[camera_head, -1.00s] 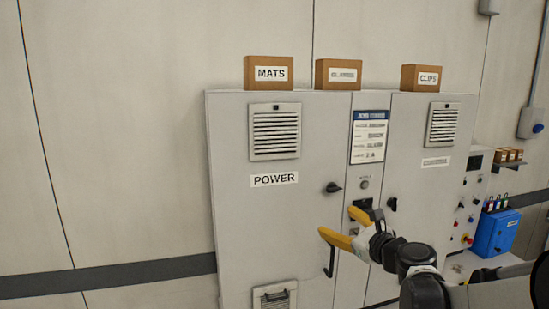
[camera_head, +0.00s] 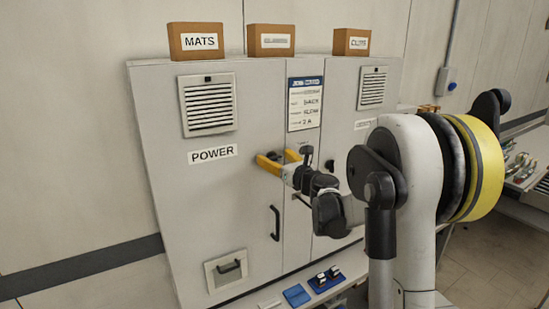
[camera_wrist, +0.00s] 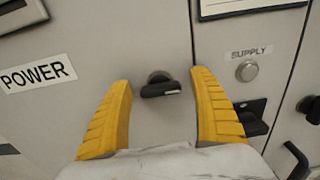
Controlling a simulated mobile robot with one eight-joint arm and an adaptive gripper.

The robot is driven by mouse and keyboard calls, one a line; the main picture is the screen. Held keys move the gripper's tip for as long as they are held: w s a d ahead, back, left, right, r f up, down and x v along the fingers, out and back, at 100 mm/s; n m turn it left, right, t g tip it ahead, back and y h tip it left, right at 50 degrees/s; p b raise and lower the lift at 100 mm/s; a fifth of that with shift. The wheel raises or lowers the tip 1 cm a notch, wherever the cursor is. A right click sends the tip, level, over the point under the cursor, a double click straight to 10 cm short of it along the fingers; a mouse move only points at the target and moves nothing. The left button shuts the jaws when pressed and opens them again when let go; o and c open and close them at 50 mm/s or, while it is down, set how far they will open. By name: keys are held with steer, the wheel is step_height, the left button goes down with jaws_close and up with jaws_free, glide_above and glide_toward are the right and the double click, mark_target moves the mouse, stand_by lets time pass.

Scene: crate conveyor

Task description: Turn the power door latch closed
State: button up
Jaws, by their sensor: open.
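The power door (camera_head: 250,190) is the left door of a grey cabinet, marked by a POWER label (camera_head: 213,154); it looks shut. In the wrist view its black latch (camera_wrist: 161,86) is a small knob on a round base, its bar lying roughly level. My gripper (camera_wrist: 163,105) is open, its yellow fingers on either side of the latch with gaps to both. In the head view my gripper (camera_head: 277,160) is at the door's right edge and hides the latch. I cannot tell how near the fingertips are to the door face.
A black door handle (camera_head: 275,223) is below the latch. A SUPPLY button (camera_wrist: 248,70) and a black fitting (camera_wrist: 250,115) are right of the gripper. Another dark knob (camera_wrist: 309,108) is farther right. Boxes, including MATS (camera_head: 196,42), stand on the cabinet. Blue trays (camera_head: 297,295) lie below.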

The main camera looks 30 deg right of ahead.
steer(key=c, duration=1.2)
steer(key=shift+n, duration=0.3)
steer(key=n+b, duration=0.1)
steer(key=n, duration=0.2)
steer(key=shift+a+n+b, duration=0.15)
steer(key=shift+n+b, duration=0.25)
steer(key=n+b, duration=0.1)
steer(key=n, duration=0.3)
steer(key=shift+a+f+n, duration=0.1)
steer(key=shift+n, duration=0.2)
steer(key=n+b, duration=0.1)
steer(key=n, duration=0.3)
steer(key=shift+f, duration=0.1)
steer(key=n+b, duration=0.1)
steer(key=n, duration=0.3)
steer(key=shift+a+n, duration=0.1)
steer(key=shift+n, duration=0.2)
